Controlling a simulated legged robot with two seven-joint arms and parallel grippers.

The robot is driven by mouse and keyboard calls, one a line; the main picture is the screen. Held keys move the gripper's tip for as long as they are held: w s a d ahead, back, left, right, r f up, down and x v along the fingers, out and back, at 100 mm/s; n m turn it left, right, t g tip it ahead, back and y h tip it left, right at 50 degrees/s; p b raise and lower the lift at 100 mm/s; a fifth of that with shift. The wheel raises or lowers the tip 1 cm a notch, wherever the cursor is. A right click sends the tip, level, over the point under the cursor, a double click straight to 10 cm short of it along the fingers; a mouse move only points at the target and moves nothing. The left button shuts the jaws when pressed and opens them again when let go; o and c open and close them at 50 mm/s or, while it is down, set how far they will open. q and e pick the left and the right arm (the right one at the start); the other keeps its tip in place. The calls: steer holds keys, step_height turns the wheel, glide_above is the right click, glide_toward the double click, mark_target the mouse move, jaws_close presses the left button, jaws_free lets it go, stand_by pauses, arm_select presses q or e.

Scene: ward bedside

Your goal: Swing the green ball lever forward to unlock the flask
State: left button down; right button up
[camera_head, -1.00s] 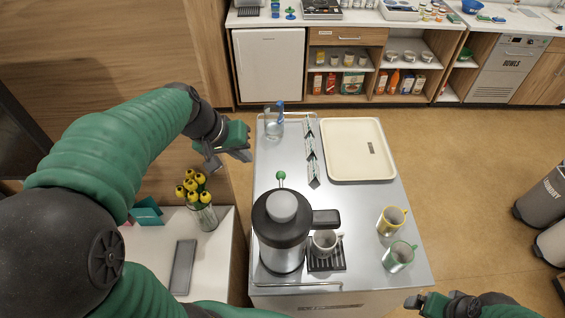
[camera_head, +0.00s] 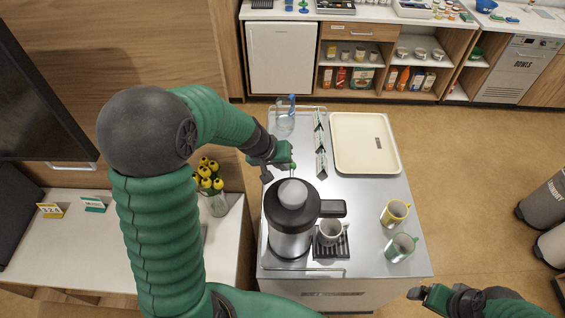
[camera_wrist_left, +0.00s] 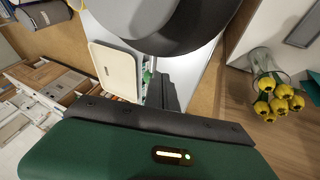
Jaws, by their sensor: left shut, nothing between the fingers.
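The flask (camera_head: 289,236) is a steel jug with a black top and grey cap, upright on the steel trolley top (camera_head: 357,271). Its green ball lever (camera_head: 293,165) stands up behind the cap. My left gripper (camera_head: 281,162) is shut and empty, right beside the ball at the flask's far side; I cannot tell whether they touch. In the left wrist view the flask's dark top (camera_wrist_left: 165,25) fills the upper middle, and the green ball (camera_wrist_left: 147,76) shows just past the fingers. My right gripper (camera_head: 418,294) is at the lower right, away from the flask; its jaws are unclear.
Yellow flowers (camera_head: 208,175) stand left.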

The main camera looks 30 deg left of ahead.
arm_select(q)
steer(key=w+d+m+b, duration=0.1)
steer(key=d+m+h+b, duration=0.1)
steer(key=b, duration=0.1)
steer(key=shift+w+f, duration=0.3)
steer(key=shift+w, duration=0.1)
steer(key=w+d+m+g+h+b, duration=0.1)
steer(key=d+m+g+h+b, duration=0.1)
steer(key=d+m, duration=0.4)
steer(key=shift+w+d+r+m+g+b, duration=0.25)
steer(key=shift+w+m+g+b, duration=0.1)
steer(key=shift+m+b, duration=0.35)
steer(key=shift+s+a+f, duration=0.1)
